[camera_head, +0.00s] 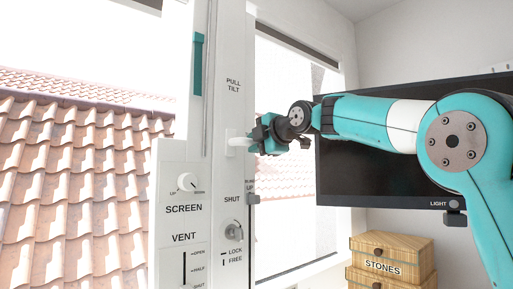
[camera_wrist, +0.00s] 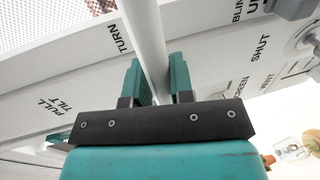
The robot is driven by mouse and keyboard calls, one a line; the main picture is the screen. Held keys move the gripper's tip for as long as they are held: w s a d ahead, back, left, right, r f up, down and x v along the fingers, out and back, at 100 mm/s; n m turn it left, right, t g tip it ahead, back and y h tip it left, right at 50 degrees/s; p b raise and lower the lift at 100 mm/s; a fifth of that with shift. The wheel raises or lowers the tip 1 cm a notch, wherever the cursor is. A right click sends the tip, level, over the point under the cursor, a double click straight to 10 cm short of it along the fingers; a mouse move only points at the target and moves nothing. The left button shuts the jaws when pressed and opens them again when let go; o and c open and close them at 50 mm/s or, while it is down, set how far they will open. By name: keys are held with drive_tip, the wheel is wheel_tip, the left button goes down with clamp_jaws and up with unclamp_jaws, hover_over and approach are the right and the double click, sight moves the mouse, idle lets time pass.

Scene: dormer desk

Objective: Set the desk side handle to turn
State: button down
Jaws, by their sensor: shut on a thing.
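The white desk side handle (camera_wrist: 148,35) runs between the teal fingers of my gripper (camera_wrist: 159,82) in the wrist view. The fingers are shut on it. The word TURN (camera_wrist: 119,38) is printed right beside the bar, between PULL TILT and SHUT. In the head view the handle (camera_head: 238,142) shows only in part on the white frame, below PULL TILT (camera_head: 233,85) and above SHUT (camera_head: 232,199). It looks roughly level. My gripper (camera_head: 255,141) reaches it from the right and covers its outer part.
Below are the SCREEN knob (camera_head: 187,182), a VENT slider (camera_head: 184,268) and a LOCK/FREE key knob (camera_head: 233,231). A dark monitor (camera_head: 345,180) stands behind my arm. Wooden STONES drawers (camera_head: 410,250) stand at lower right. Roof tiles show outside the window.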

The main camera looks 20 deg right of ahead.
idle(0.4)
drive_tip(key=c, duration=1)
unclamp_jaws()
drive_tip(key=b+v, duration=0.3)
drive_tip(key=v, duration=1.4)
drive_tip(key=shift+s, duration=0.15)
drive_tip(key=shift+d, duration=0.1)
